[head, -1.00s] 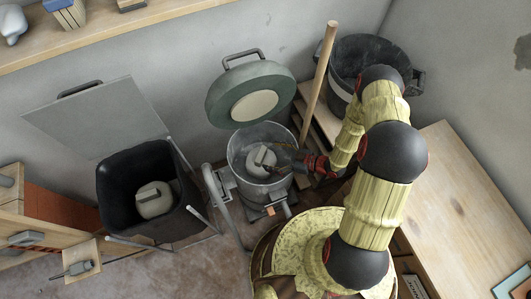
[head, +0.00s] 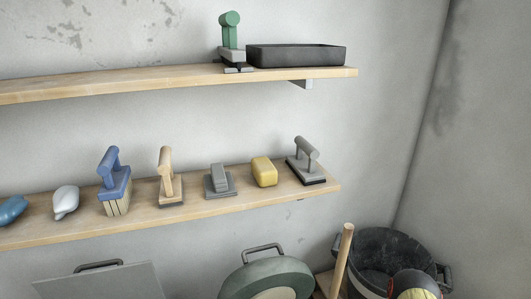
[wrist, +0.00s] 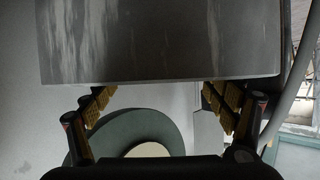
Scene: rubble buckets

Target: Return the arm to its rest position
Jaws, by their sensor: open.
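My gripper (wrist: 160,103) shows in the wrist view with its two yellow-padded fingers spread wide apart. Nothing is seen held between them. A dark grey, white-streaked surface (wrist: 160,40) fills the upper part of that view; I cannot tell what it belongs to. A green round lid with a pale centre (wrist: 140,122) shows behind and below the fingers. In the head view, only a rounded black and yellow part of my arm (head: 413,283) shows at the bottom right. The gripper is outside that view.
The lower shelf (head: 245,198) holds several tools and blocks. The upper shelf (head: 180,78) holds a green-handled tool (head: 231,38) and a black tray (head: 296,55). A black bucket (head: 385,247), a wooden pole (head: 343,258), and a green lid (head: 265,277) stand below.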

